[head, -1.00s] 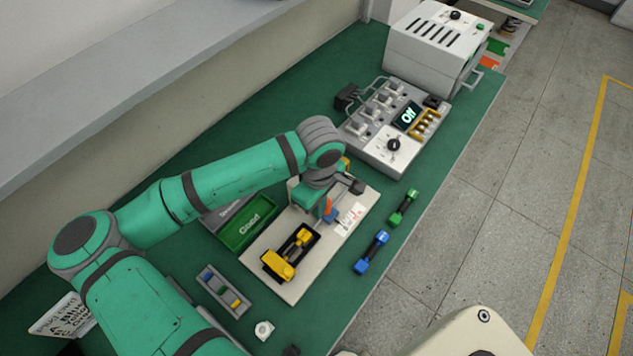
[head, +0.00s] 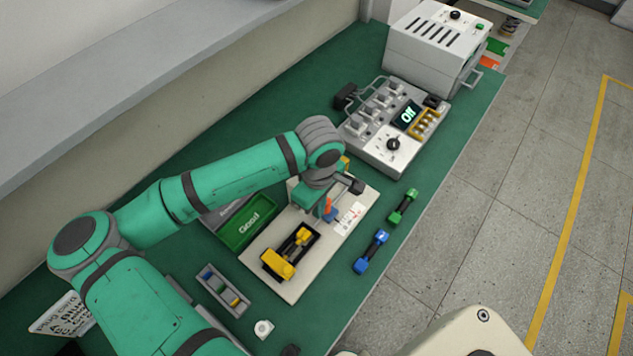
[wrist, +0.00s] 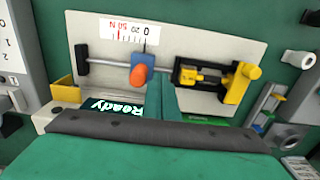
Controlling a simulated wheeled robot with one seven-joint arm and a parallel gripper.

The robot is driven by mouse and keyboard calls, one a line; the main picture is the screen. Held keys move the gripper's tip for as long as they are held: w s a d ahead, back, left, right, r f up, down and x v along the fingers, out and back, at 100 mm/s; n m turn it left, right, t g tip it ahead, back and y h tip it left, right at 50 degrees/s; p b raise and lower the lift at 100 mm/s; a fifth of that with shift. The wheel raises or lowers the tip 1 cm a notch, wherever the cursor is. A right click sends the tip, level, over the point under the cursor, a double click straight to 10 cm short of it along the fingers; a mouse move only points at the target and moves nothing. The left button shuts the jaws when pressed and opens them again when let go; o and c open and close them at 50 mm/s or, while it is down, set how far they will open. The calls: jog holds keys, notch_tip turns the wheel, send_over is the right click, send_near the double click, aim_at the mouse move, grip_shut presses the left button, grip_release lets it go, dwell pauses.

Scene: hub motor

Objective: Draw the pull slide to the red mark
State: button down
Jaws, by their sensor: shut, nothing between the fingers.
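The pull slide, a blue block (wrist: 142,62) with an orange knob (wrist: 138,76), sits on a grey rod in the wrist view. Its thin pointer stands near the 0 end of the white scale (wrist: 128,30). The red mark (wrist: 119,34) is farther left on that scale, by the 50. In the head view the slide (head: 330,215) is partly covered by my arm. My gripper (wrist: 160,95) is shut and empty, with its green fingers just right of the orange knob; whether they touch it is unclear.
A yellow and black clamp (wrist: 215,80) stands at the rod's right in the wrist view. A green "Good" tray (head: 248,228) lies beside the pale board (head: 300,285). Blue (head: 370,252) and green (head: 403,206) parts lie in front. A control box (head: 385,140) stands behind.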

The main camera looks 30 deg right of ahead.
aim_at(318, 222)
jog(key=shift+f, duration=0.2)
dwell(0.5)
jog(key=shift+f, duration=1.3)
